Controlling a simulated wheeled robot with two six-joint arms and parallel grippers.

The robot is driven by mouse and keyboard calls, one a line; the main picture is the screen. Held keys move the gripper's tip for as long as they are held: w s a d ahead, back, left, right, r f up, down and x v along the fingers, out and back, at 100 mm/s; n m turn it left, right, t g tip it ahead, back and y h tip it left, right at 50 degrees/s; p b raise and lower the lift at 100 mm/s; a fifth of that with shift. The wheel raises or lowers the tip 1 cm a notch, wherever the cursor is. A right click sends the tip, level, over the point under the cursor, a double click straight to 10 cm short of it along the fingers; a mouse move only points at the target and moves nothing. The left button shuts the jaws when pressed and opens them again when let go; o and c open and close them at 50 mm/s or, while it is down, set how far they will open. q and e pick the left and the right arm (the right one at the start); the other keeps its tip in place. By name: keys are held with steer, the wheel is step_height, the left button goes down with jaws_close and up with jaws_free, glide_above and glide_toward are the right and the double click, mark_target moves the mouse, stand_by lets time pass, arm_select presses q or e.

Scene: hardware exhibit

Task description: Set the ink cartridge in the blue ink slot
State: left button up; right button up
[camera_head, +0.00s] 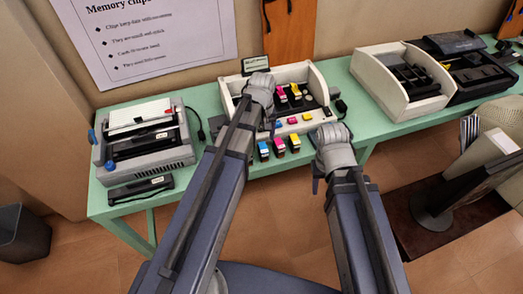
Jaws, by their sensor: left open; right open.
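The beige printer (319,81) stands open on the green table, with a magenta cartridge (281,96) and a yellow cartridge (295,91) inside its carriage. The blue slot cannot be made out behind my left wrist. In front of the printer a blue-labelled ink cartridge (263,151), a magenta one (279,147) and a yellow one (294,142) stand in a row at the table's front. My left gripper (270,125) is open over the printer's left part, its fingers mostly hidden. My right gripper (317,180) is open, right of the row and apart from it.
Small coloured patches (292,120) line the printer's front. A grey printer (145,140) stands left on the green table (210,110), with a dark cartridge (139,189) before it. Another beige machine (403,80) and a black one (478,70) stand right.

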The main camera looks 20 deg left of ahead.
mark_target(263, 147)
arm_select(q)
steer(key=shift+w+d+f+b, duration=0.1)
steer(key=shift+f+b, duration=1.55)
steer(key=shift+f, duration=0.2)
steer(key=shift+w+d+f+b, duration=0.1)
steer(key=shift+f+b, duration=1.55)
steer(key=shift+f, duration=0.15)
steer(key=shift+s+r, duration=0.1)
jaws_close()
